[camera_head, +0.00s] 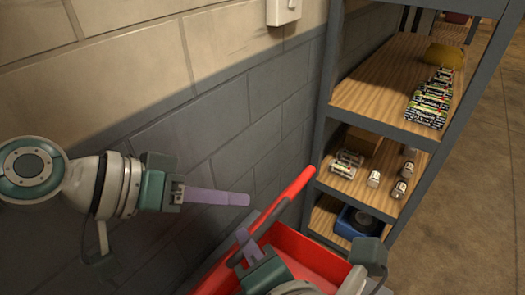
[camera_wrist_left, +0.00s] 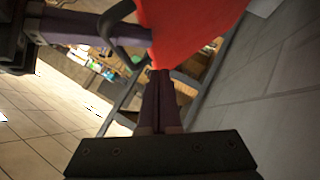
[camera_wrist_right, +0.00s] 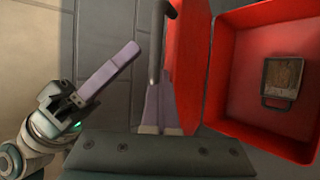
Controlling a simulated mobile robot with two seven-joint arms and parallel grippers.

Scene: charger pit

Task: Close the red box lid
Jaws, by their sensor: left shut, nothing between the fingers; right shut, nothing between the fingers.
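The red box (camera_wrist_right: 235,75) is open. Its red lid (camera_wrist_right: 190,60) stands raised along one side, with a dark handle (camera_wrist_right: 156,35) on its outer face. In the head view the lid (camera_head: 283,200) shows nearly edge-on. My left gripper (camera_head: 246,199) is shut and empty, left of the lid on its wall side; in the left wrist view its fingertips (camera_wrist_left: 159,74) point at the lid (camera_wrist_left: 190,30). My right gripper (camera_head: 241,235) is shut and empty, lower down by the lid and handle. In the right wrist view its fingertips (camera_wrist_right: 161,85) overlap the lid; contact is unclear.
A dark-framed item (camera_wrist_right: 282,78) lies inside the box. A block wall (camera_head: 225,120) runs behind my left gripper. A grey shelf rack (camera_head: 325,120) with batteries (camera_head: 430,100), cans and a blue bin (camera_head: 350,220) stands right of the lid. Open floor (camera_head: 480,200) lies at the far right.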

